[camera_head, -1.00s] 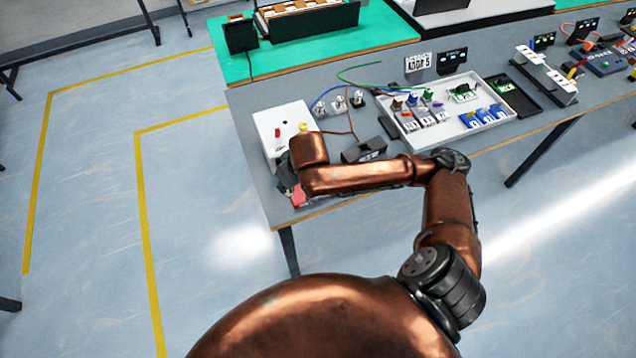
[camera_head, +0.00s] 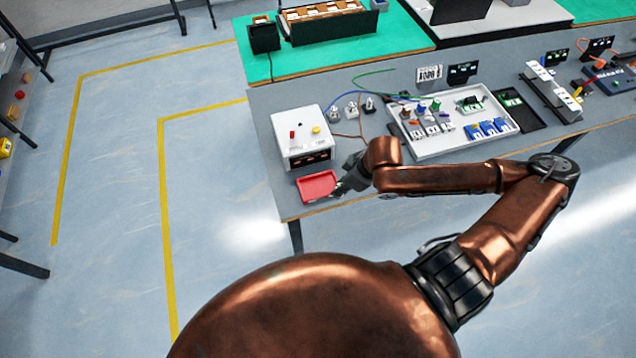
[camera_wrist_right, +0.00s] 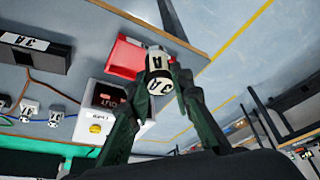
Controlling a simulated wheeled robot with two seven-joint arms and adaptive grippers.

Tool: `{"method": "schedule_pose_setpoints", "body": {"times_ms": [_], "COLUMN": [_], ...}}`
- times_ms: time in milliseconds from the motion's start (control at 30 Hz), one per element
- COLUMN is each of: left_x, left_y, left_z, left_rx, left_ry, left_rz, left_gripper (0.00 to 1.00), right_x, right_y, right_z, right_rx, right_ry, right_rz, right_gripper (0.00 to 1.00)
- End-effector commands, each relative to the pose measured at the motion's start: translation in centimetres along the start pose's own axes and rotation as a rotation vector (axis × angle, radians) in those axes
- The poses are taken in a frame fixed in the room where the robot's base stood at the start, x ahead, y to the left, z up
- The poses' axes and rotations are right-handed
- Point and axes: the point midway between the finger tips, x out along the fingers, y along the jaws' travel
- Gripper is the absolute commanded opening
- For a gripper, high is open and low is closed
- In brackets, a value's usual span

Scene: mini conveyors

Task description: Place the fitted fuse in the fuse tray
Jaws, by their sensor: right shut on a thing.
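My right gripper (camera_wrist_right: 158,88) is shut on a small light-coloured cylindrical fuse (camera_wrist_right: 159,70) with dark 3A lettering, seen in the right wrist view. The red fuse tray (camera_head: 317,186) lies at the table's front left corner in the head view. There my right gripper (camera_head: 345,186) is at the tray's right edge, and the fuse cannot be made out. In the wrist view the fuse overlaps part of the red tray (camera_wrist_right: 122,55); its exact height above it cannot be told. My left gripper is not in view.
A white box (camera_head: 300,135) with red and yellow knobs stands just behind the tray. A dark 3A block (camera_wrist_right: 36,47) shows in the wrist view. A white parts tray (camera_head: 440,152) lies to the right. The table's front edge is close to the red tray.

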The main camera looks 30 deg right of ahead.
Motion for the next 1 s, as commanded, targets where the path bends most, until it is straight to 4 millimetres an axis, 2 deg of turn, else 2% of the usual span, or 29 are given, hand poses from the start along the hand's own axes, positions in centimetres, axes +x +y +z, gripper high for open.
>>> {"method": "schedule_pose_setpoints", "body": {"times_ms": [33,100,333,500,600,900,1000], "left_x": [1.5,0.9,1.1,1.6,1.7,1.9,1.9], "left_y": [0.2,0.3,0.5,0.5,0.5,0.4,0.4], "left_z": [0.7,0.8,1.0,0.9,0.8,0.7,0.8], "left_rx": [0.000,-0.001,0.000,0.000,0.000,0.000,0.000], "left_ry": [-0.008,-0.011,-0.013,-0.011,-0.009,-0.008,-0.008], "left_rz": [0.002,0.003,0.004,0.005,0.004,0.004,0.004], "left_gripper": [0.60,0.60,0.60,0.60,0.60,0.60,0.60], "right_x": [1.0,1.6,5.3,9.2,10.7,12.8,14.1], "right_y": [0.3,1.0,3.5,4.7,5.2,5.8,5.8], "right_z": [-0.1,-1.5,-4.9,-5.5,-5.9,-6.3,-5.5], "right_rx": [-0.002,0.002,0.002,0.003,0.002,0.002,0.002], "right_ry": [0.001,0.006,0.005,0.000,0.000,-0.001,-0.004], "right_rz": [0.002,0.000,0.001,0.000,0.000,0.000,0.000], "right_gripper": [0.00,0.00,0.00,0.00,0.00,0.00,0.00]}}
